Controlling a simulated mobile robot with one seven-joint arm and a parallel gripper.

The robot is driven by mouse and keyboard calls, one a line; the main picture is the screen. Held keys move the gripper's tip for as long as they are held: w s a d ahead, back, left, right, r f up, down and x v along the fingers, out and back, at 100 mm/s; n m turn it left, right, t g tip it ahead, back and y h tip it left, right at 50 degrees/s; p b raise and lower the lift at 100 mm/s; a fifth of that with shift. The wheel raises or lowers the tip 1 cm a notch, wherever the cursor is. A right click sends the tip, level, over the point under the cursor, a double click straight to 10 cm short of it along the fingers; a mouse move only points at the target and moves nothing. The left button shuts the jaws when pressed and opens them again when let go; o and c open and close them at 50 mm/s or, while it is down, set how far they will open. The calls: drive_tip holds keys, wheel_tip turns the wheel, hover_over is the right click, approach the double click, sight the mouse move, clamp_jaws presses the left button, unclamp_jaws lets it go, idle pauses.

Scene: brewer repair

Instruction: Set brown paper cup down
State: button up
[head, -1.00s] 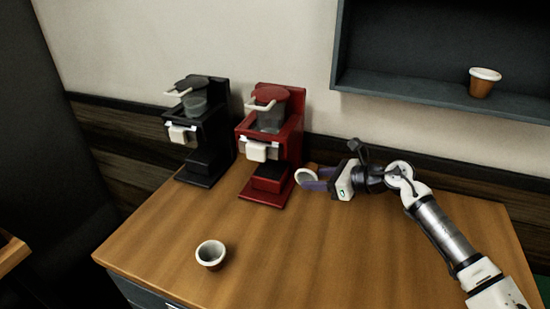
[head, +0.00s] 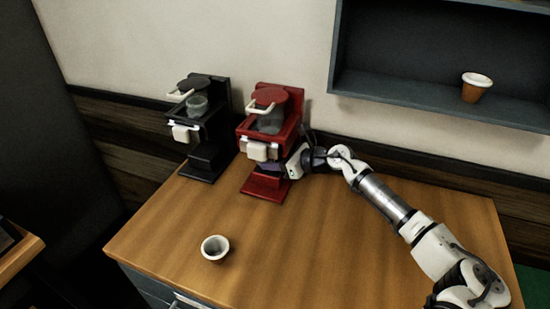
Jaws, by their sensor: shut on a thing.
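My gripper (head: 273,168) reaches from the right into the lower bay of the red brewer (head: 270,122), above its base. It is shut on a brown paper cup, which showed between the fingers a moment ago, lying tilted with its pale mouth to the left. The cup is now hidden by the brewer's front and my gripper, so I cannot tell whether it touches the base.
A black brewer (head: 203,120) stands to the left. Another brown cup (head: 215,249) stands upright near the wooden counter's (head: 330,240) front left, and one more cup (head: 476,87) stands on the dark wall shelf (head: 420,105). The counter's middle is clear.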

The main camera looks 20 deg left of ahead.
drive_tip(key=shift+f+b, duration=0.3)
drive_tip(key=shift+b, duration=0.05)
drive_tip(key=o, duration=1)
drive_tip(key=shift+c, duration=0.2)
drive_tip(key=shift+r, duration=0.1)
drive_tip(key=shift+r+p, duration=0.2)
drive_tip(key=shift+p, duration=0.5)
